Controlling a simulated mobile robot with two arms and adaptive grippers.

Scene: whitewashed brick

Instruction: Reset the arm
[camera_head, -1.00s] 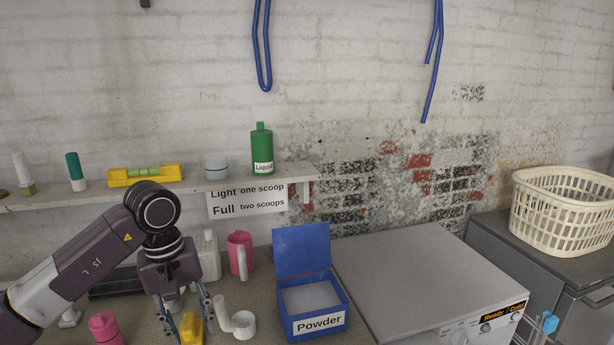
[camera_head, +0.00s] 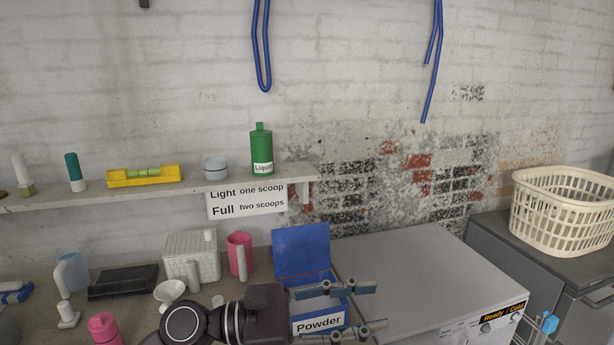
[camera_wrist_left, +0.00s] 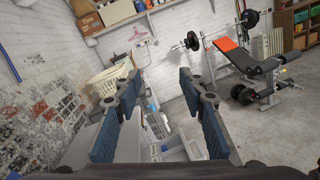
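My left gripper (camera_head: 372,307) reaches in low from the bottom of the head view and points right. Its two fingers are spread apart with nothing between them, in front of the blue powder box (camera_head: 322,325) and at the left edge of the grey machine top. The left wrist view shows the same open, empty fingers (camera_wrist_left: 160,100), pointing out into the room. The black round joint of my left arm (camera_head: 185,325) covers part of the worktop. My right gripper does not show.
The powder box lid (camera_head: 302,250) stands open. A pink mug (camera_head: 240,255), white perforated box (camera_head: 192,258), white funnel (camera_head: 170,291) and pink bottle (camera_head: 104,328) stand on the worktop. The green Liquid bottle (camera_head: 262,150) is on the shelf. The grey machine top (camera_head: 415,275) is bare.

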